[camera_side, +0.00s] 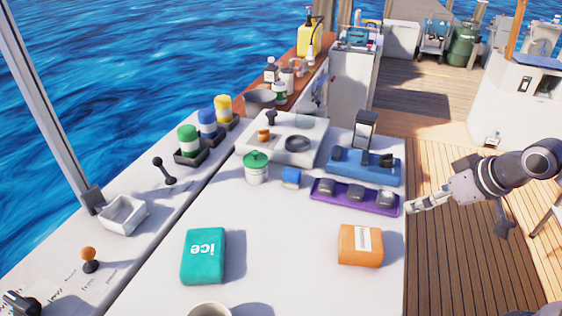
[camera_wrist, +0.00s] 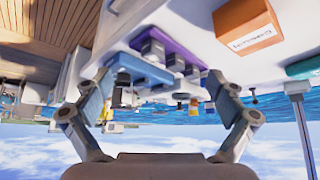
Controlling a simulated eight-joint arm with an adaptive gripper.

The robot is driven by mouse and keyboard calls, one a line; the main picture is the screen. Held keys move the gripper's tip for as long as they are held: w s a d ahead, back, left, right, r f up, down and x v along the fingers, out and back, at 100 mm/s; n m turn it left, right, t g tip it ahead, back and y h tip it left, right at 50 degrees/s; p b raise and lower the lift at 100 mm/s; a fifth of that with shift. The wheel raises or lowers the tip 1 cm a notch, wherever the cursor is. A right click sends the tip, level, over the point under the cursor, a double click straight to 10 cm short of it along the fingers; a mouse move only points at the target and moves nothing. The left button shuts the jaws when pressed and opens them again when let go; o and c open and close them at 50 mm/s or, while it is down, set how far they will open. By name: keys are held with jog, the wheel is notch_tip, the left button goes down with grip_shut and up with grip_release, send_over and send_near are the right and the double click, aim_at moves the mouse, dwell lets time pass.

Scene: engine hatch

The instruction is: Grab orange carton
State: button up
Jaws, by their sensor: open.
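The orange carton (camera_side: 360,246) lies on the white tabletop near its right front edge, with a white label on top. It also shows in the wrist view (camera_wrist: 246,28) at the upper right, where the picture is upside down. My gripper (camera_side: 416,207) is at the right edge of the table, behind and to the right of the carton and apart from it. In the wrist view my gripper (camera_wrist: 165,100) has its two fingers spread wide with nothing between them.
A purple tray (camera_side: 352,197) with dark blocks lies just left of my gripper, and a blue tray (camera_side: 364,168) is behind it. A teal ice pack (camera_side: 203,256) lies left of the carton. A green-lidded tub (camera_side: 256,169) stands farther back. The tabletop around the carton is clear.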

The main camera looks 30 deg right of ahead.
dwell(0.3)
jog(key=m+g, duration=0.7)
send_near(362, 238)
jog(key=shift+w+d, duration=0.25)
jog(key=shift+d, duration=0.15)
jog(key=shift+f, duration=2.7)
jog(key=shift+s+a+f, duration=0.1)
jog(key=shift+a+f, duration=0.15)
jog(key=shift+f, duration=0.7)
jog(key=shift+s+a+f, duration=0.1)
jog(key=shift+a+f, duration=0.1)
jog(key=shift+f, duration=1.45)
jog(key=c, duration=1.2)
